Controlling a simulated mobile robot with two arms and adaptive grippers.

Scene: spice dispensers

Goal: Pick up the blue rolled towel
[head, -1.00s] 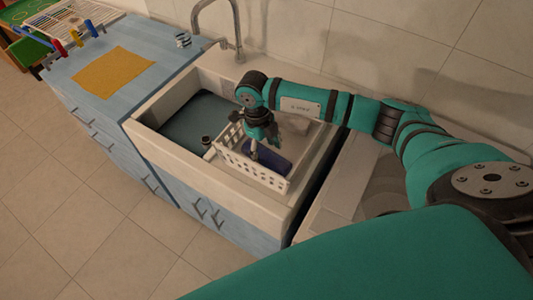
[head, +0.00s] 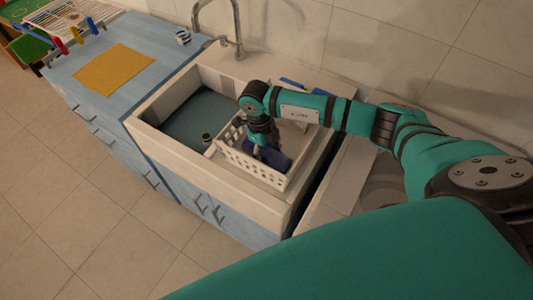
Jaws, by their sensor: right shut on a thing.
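The dark blue rolled towel (head: 278,160) lies in the white perforated basket (head: 246,166) at the sink. My right gripper (head: 262,152) reaches down into the basket from above and is shut on the towel's left part. The fingertips are small and partly hidden by the gripper body and the basket wall. The towel looks slightly tilted. I cannot tell whether it is clear of the basket floor. My left gripper is not in view.
The sink (head: 202,112) has a faucet (head: 237,30) behind it. A dark jar top (head: 206,138) shows left of the basket. A yellow cloth (head: 113,69) and a striped cup (head: 183,38) are on the blue counter. The tiled wall is behind.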

